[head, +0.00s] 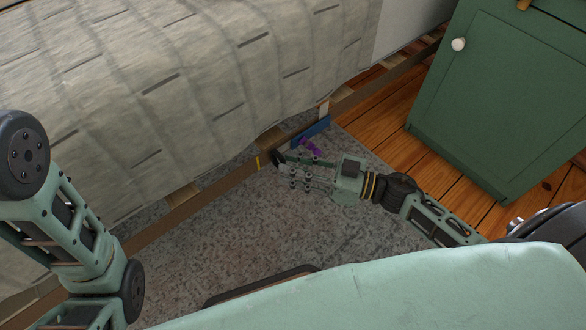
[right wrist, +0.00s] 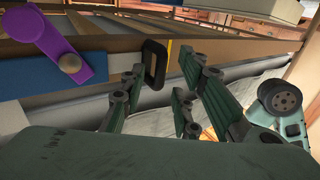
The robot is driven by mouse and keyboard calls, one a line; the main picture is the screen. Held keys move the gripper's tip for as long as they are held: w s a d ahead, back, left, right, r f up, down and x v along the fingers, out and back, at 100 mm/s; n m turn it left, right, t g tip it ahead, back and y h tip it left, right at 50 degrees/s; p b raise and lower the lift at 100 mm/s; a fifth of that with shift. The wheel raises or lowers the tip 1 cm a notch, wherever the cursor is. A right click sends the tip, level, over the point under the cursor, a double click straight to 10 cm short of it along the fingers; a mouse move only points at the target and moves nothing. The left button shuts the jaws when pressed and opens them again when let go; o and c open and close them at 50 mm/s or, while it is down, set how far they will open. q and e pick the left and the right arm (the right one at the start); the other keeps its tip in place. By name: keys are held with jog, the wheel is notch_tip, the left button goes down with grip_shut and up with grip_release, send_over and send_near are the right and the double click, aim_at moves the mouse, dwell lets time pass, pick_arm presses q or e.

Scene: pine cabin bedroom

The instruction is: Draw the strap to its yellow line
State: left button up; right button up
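A dark rectangular pull loop (right wrist: 155,62) sits at the bed's wooden side rail in the right wrist view. It also shows small in the head view (head: 278,158). The yellow line (head: 257,163) is a mark across the rail, just left of the loop in the head view and just right of it in the right wrist view (right wrist: 168,52). My right gripper (head: 284,163) is open at the rail, its fingers on either side of the loop, with a gap on the right. The strap itself is mostly hidden. My left gripper is out of view.
A blue block (head: 310,131) with a purple lever (head: 310,146) is on the rail beside the gripper. The quilted bed (head: 180,70) rises behind it. A green cabinet (head: 500,90) stands at the right. Grey carpet (head: 240,240) before the rail is clear.

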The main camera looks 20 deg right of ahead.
jog(key=shift+w+a, duration=0.15)
jog(key=shift+c, duration=0.2)
grip_shut()
dwell(0.3)
